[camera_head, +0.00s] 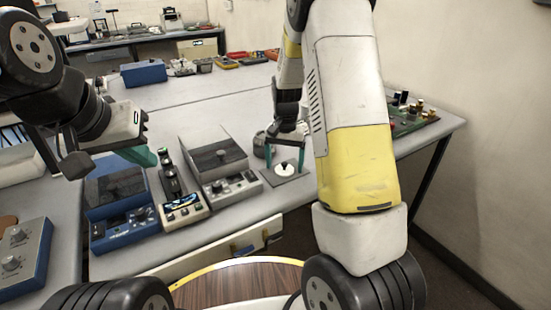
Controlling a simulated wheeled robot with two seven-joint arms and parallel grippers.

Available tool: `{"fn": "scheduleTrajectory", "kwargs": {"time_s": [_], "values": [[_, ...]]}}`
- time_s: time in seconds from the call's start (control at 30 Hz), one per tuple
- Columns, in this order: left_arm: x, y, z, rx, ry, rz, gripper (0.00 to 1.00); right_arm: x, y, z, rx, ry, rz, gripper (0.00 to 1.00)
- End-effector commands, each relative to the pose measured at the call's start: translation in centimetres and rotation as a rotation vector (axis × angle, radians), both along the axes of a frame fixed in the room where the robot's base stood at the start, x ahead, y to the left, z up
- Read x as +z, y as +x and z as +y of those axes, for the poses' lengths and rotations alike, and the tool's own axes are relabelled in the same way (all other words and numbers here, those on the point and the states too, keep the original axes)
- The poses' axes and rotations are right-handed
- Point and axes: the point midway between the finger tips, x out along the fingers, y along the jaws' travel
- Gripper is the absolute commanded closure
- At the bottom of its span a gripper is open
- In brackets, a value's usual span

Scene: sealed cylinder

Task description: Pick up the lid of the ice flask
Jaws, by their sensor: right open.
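A white round lid with a dark knob (284,169) is on a small grey square plate (270,180) near the right end of the bench. My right gripper (286,153) points down over the lid, its teal fingers apart on either side of the knob. Whether they touch it I cannot tell. A dark round vessel (259,146), perhaps the ice flask, stands just behind the left finger and is partly hidden. My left gripper (146,157) is at the left above the blue device; its teal fingers show edge-on and their gap is not visible.
Left of the plate stand a grey box device (216,165), a narrow device with a screen (180,195) and a blue device (118,205). A circuit board (410,120) lies at the right end. The bench behind the devices is mostly clear.

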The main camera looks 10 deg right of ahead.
Motion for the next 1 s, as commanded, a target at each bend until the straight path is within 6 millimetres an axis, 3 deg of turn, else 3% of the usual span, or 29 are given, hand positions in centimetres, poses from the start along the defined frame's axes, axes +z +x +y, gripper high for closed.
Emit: {"fn": "scheduleTrajectory", "kwargs": {"time_s": [0.23, 0.57, 1.0], "values": [[0.0, 0.0, 0.0, 0.0, 0.0, 0.0, 1.0, -0.3, 0.0, 0.0, 0.0, 0.0, -0.001, 0.18], [0.0, 0.0, 0.0, 0.0, 0.0, 0.0, 1.0, -0.3, 0.0, 0.0, 0.0, 0.0, -0.001, 0.81], [0.0, 0.0, 0.0, 0.0, 0.0, 0.0, 1.0, 0.8, 0.1, 0.0, 0.001, 0.001, -0.004, 0.83]]}}
